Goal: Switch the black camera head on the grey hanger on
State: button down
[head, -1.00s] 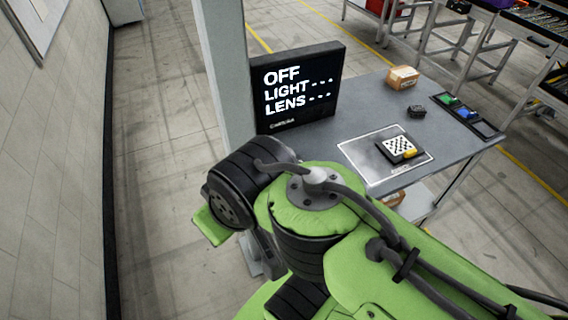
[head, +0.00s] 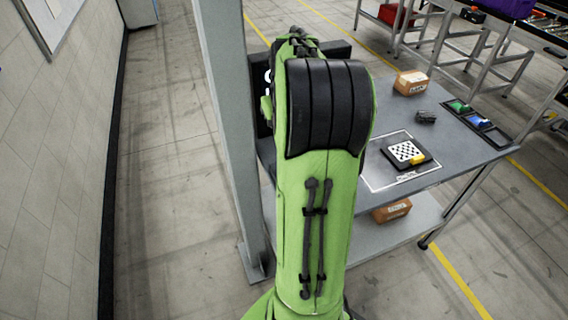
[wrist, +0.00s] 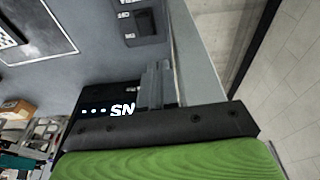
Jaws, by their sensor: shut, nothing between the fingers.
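A black boxy thing (wrist: 140,25) shows at the top of the wrist view, left of the grey post; it may be the camera head, but its switch and the grey hanger cannot be made out. The black display (wrist: 105,98) shows upside down in the wrist view, with part of its white text visible. In the head view my arm covers most of the display. My gripper's grey fingers (wrist: 156,85) are together and empty, in front of the display in the wrist view and apart from the black thing. The head view does not show the fingers.
The grey post (head: 222,120) stands left of my arm. The grey table (head: 440,110) holds a checkerboard plate (head: 407,152) in a white outline, a small dark object (head: 426,117), a cardboard box (head: 411,83) and coloured trays (head: 478,122). A second box (head: 392,211) lies on the lower shelf.

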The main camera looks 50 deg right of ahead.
jog(key=shift+m, duration=0.3)
jog(key=x, duration=0.5)
jog(key=s+d+b+x, duration=0.1)
jog(key=x, duration=0.3)
jog(key=s+d+b+x, duration=0.1)
jog(key=x, duration=0.4)
jog(key=shift+s+f, duration=0.15)
jog(key=shift+f, duration=0.25)
jog(key=shift+s+f, duration=0.1)
jog(key=shift+f, duration=0.35)
